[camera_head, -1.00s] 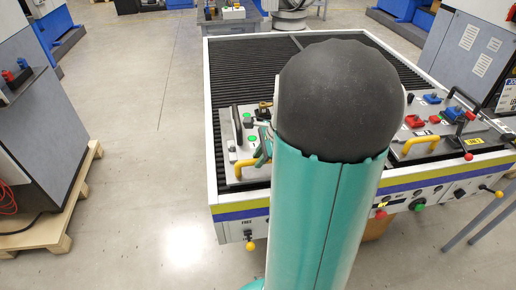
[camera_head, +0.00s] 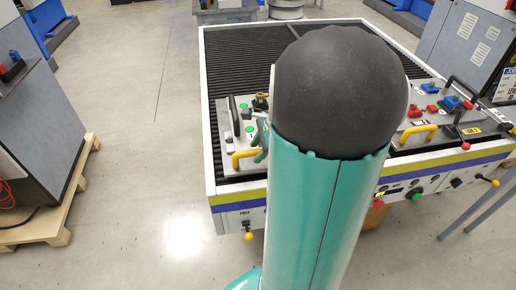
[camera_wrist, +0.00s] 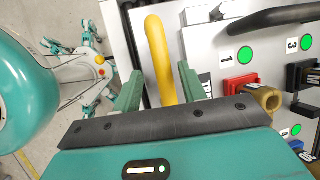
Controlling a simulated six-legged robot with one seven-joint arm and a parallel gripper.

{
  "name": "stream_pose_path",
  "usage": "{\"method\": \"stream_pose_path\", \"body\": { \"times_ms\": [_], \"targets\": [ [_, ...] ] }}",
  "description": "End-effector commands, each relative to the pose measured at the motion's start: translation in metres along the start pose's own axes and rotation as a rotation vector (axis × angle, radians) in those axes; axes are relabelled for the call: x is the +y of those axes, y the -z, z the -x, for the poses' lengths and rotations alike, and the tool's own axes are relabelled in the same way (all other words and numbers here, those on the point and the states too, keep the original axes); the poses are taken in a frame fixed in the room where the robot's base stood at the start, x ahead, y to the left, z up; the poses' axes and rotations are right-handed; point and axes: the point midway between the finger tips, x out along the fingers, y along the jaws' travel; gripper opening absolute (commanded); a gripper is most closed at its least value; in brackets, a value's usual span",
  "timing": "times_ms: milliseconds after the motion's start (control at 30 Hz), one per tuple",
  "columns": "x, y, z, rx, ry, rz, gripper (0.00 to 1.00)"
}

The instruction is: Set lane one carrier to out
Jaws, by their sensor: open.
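In the wrist view my gripper (camera_wrist: 160,82) is open, with one green finger on each side of a yellow handle (camera_wrist: 157,45). I cannot tell whether either finger touches it. The handle is on a light grey fixture tray (camera_wrist: 199,42). Beside it are a green disc marked 1 (camera_wrist: 245,54), a red block (camera_wrist: 238,82) and a brass piece (camera_wrist: 265,97). I cannot tell which part is the lane one carrier. In the body view the left tray (camera_head: 232,170) and its yellow handle (camera_head: 244,158) show; my arm hides much of the tray's right side.
A black bar handle (camera_wrist: 280,18) crosses the tray's top in the wrist view. A second tray with red and blue blocks and a yellow handle (camera_head: 418,132) is at the right. The black ribbed table top (camera_head: 240,60) is clear behind the trays.

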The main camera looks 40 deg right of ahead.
Motion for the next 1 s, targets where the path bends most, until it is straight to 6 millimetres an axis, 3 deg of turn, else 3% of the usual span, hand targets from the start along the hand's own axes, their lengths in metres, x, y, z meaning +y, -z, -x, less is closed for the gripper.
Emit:
{"method": "stream_pose_path", "body": {
  "times_ms": [167, 600, 800, 1000],
  "targets": [
    [-0.001, 0.0, 0.024, 0.002, 0.005, 0.003, 0.41],
    [-0.001, -0.001, 0.116, 0.001, 0.001, 0.001, 0.41],
    [-0.001, 0.0, 0.133, 0.0, -0.001, 0.0, 0.41],
    [-0.001, 0.0, 0.134, 0.0, -0.002, 0.0, 0.41]
  ]
}}
